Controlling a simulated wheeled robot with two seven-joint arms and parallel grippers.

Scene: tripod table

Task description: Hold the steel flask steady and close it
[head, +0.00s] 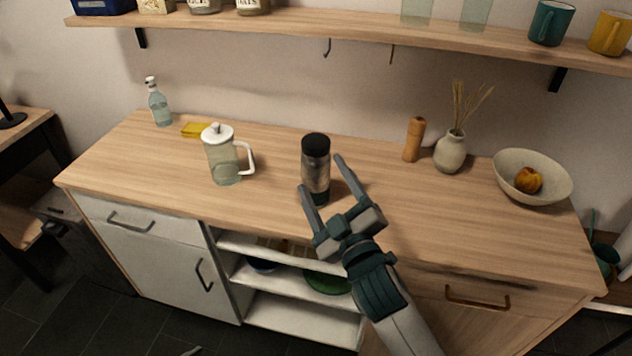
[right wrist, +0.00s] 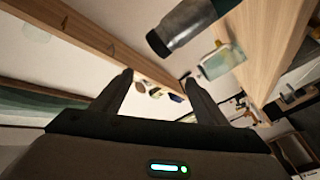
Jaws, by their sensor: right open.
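The steel flask (head: 316,168) stands upright near the middle of the counter, with a black top, a brownish metallic body and a dark base. I cannot tell whether its top is fully closed. It also shows in the right wrist view (right wrist: 192,24), beyond my fingertips and toward the upper edge. My right gripper (head: 321,173) is open and empty. In the head view its fingers point up at the flask, one at each side of its lower body; whether they reach around it I cannot tell. My left gripper is not clearly seen.
A glass jug (head: 222,164) with a white lid stands left of the flask. A soap bottle (head: 160,107) and yellow sponge (head: 195,130) are farther left. A wooden mill (head: 413,140), vase (head: 451,153) and fruit bowl (head: 550,188) are right. A shelf (head: 330,30) hangs above.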

